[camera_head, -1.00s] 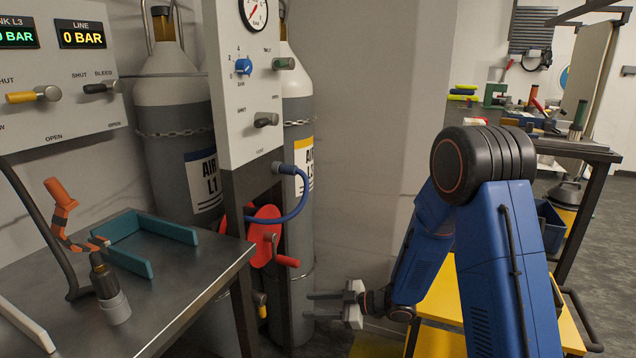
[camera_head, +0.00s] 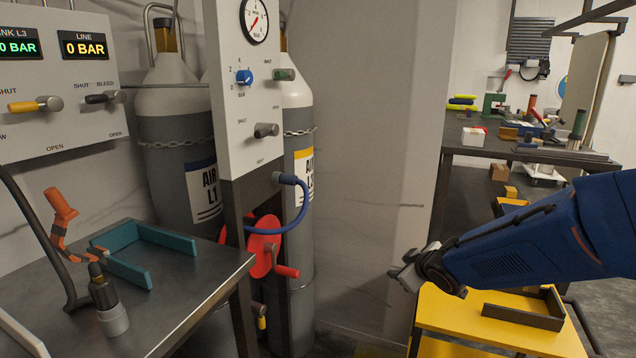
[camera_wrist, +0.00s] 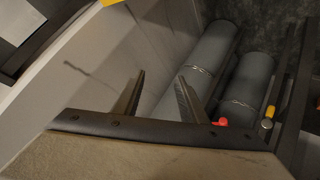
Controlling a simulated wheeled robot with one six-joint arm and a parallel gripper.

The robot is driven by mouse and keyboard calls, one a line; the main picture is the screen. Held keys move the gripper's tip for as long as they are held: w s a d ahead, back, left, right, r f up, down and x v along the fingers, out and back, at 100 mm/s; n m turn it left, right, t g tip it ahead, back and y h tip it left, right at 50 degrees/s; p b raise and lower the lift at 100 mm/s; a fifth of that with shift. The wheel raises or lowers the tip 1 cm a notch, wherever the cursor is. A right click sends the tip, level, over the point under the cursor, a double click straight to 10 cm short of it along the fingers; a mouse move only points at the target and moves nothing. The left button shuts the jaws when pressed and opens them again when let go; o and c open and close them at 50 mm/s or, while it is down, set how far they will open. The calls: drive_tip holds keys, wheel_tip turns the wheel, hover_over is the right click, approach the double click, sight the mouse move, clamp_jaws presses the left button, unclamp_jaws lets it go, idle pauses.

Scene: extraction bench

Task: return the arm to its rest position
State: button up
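My gripper (camera_head: 408,272) is at the end of my blue arm, in the lower right middle of the head view, in front of the pale wall and beside the yellow cart. In the wrist view, the two fingers of my gripper (camera_wrist: 157,98) stand apart with nothing between them, so it is open and empty. In the head view the fingers are small and partly hidden by the wrist. The arm comes in from the right edge.
A yellow cart (camera_head: 463,318) with a dark bracket (camera_head: 522,316) is below my forearm. A red crank wheel (camera_head: 262,247), gas cylinders (camera_head: 178,120) and a gauge panel (camera_head: 228,110) stand left. A metal bench (camera_head: 185,300) is front left, a workbench (camera_head: 480,148) behind right.

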drive_tip(key=s+d+r+m+h, duration=0.2)
drive_tip(key=s+d+r+m, duration=0.1)
drive_tip(key=s+d, duration=0.3)
drive_tip(key=s+m+g, duration=0.5)
drive_tip(key=s, duration=2.3)
drive_tip(key=shift+r+m+g, duration=0.3)
drive_tip(key=shift+r, duration=0.1)
